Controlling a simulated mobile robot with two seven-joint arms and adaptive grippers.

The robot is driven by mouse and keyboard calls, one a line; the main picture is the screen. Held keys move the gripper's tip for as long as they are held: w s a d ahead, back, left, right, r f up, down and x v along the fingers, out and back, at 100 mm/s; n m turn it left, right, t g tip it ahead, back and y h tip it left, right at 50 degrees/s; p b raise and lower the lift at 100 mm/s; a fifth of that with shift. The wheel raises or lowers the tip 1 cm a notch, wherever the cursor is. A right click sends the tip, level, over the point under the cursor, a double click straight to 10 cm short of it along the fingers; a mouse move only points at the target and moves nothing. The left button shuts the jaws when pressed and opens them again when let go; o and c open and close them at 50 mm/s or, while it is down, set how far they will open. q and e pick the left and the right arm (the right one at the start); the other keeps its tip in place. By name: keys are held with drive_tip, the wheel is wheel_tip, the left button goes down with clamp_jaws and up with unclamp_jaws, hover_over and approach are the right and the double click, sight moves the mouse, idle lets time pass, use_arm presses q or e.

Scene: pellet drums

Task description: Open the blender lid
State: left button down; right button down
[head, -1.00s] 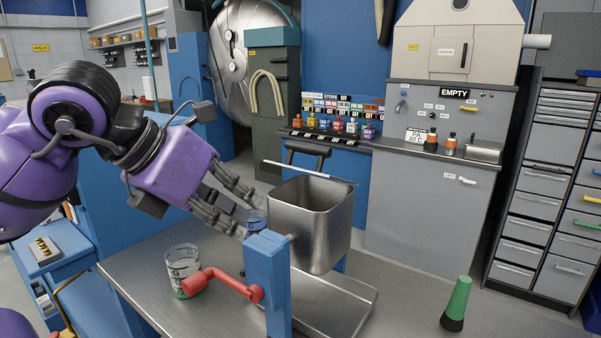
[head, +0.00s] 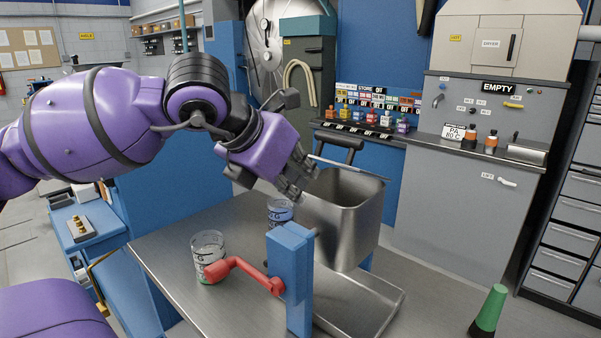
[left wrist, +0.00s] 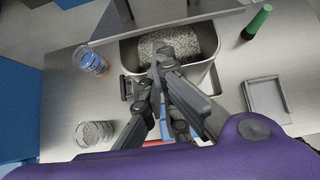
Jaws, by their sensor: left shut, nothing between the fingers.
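The blender looks to be the open-topped steel bin (head: 345,232) behind a blue post with a red crank (head: 240,270). A thin pale plate edge (head: 350,169), likely the lid, runs along the bin's far rim, seen almost edge-on. In the left wrist view the bin (left wrist: 205,80) is uncovered and holds grey pellets (left wrist: 185,42); a flat grey panel (left wrist: 150,25) lies along its far side. My left gripper (head: 297,188) is shut and empty, near the bin's left rim; its fingers (left wrist: 165,68) overlap the bin opening. My right gripper is not seen.
Two clear jars (head: 207,255) (head: 280,212) stand on the steel table (head: 165,240) left of the bin. A green-and-black cone-shaped thing (head: 489,312) stands at right. A shallow steel tray (head: 375,310) lies under the bin. Grey cabinets stand behind.

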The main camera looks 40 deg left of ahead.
use_arm(q)
drive_tip(key=shift+w+r, duration=0.3)
drive_tip(key=shift+r, duration=0.15)
drive_tip(key=shift+r, duration=0.15)
